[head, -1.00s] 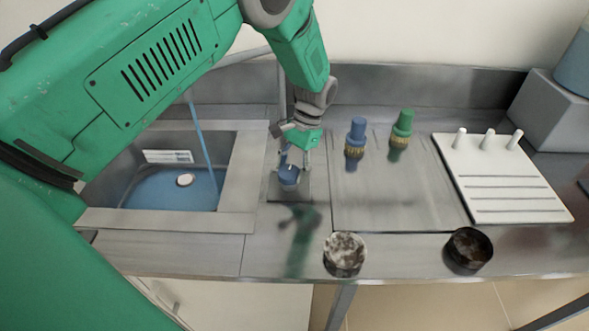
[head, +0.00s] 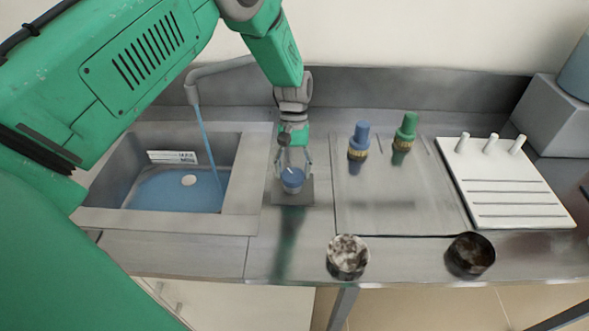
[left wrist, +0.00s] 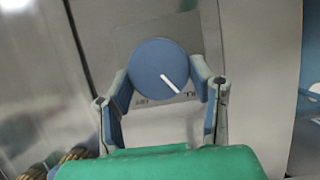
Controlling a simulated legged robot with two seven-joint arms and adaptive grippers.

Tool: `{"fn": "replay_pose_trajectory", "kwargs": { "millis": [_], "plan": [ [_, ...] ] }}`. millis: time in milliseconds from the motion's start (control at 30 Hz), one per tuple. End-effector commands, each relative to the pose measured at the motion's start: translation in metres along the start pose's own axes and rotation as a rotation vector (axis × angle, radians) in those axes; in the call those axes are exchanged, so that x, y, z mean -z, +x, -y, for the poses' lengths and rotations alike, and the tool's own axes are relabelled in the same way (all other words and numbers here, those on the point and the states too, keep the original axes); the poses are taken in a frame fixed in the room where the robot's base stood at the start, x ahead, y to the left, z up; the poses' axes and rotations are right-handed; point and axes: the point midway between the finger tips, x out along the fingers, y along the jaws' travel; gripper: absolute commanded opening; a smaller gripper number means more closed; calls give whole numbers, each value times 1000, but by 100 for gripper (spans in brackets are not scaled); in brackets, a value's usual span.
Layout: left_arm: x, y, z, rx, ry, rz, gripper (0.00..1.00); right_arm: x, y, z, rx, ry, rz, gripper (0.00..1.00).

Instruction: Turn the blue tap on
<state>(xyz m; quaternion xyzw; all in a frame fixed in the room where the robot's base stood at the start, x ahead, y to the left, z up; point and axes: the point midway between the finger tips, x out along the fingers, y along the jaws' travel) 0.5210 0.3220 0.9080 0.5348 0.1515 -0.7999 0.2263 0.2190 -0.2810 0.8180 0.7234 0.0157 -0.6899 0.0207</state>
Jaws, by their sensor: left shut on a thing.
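The blue tap is a round knob (head: 292,179) with a white line on its top, on a grey plate on the counter right of the sink. In the left wrist view the knob (left wrist: 160,68) sits between the two fingers, its white line slanting down to the right. My left gripper (head: 293,173) comes down from above and is shut on the knob. It also shows in the left wrist view (left wrist: 162,88). Water runs from the grey spout (head: 215,68) in a blue stream (head: 208,140) into the sink (head: 228,188). My right gripper is not in view.
A blue nozzle (head: 359,140) and a green nozzle (head: 405,131) stand on the counter to the right. A white pegged rack (head: 520,195) lies farther right. Two round dishes, one whitish (head: 347,257) and one dark (head: 470,255), sit near the front edge.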

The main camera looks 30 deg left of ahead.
Motion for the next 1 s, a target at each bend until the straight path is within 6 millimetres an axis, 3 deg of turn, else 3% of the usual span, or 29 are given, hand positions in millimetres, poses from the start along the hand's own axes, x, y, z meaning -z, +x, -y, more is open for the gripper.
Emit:
{"fn": "replay_pose_trajectory", "kwargs": {
  "millis": [600, 633, 667, 1000],
  "plan": [
    [-3, 5, 1, -10, -37, 14, 20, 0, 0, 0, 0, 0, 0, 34],
    [-3, 5, 1, -10, -36, 14, 59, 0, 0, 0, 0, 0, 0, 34],
    [-3, 5, 1, -10, -36, 13, 70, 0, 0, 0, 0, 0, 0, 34],
    [0, -1, 0, -14, -36, 5, 70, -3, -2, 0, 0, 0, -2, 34]
  ]
}}
